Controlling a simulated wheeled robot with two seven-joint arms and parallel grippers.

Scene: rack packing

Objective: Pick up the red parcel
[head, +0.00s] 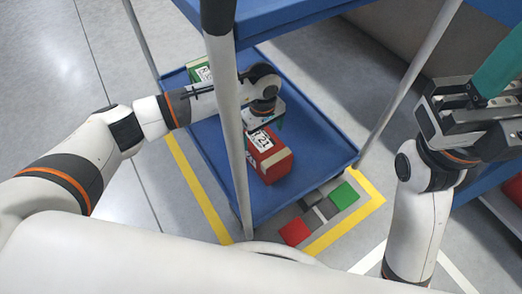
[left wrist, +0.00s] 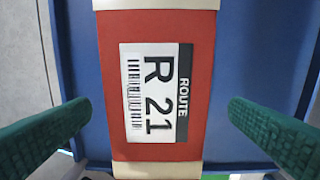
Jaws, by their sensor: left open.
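The red parcel (head: 270,165) lies on the lower blue shelf of the cart, with cream ends and a white label on top. In the left wrist view the red parcel (left wrist: 113,60) fills the middle, its label reading "ROUTE R 21". My left gripper (head: 264,124) is over the parcel's far end in the head view, partly covering it. In the left wrist view the green fingers of the open left gripper (left wrist: 160,135) stand on either side of the parcel, apart from it. My right gripper (head: 480,105) is at the right edge, its jaw opening unclear.
A green parcel (head: 198,70) sits at the far left of the blue shelf (head: 315,150). The cart's grey posts (head: 226,120) and upper blue shelf (head: 285,18) stand close to my left arm. Coloured squares (head: 295,231) and yellow tape (head: 200,190) mark the floor.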

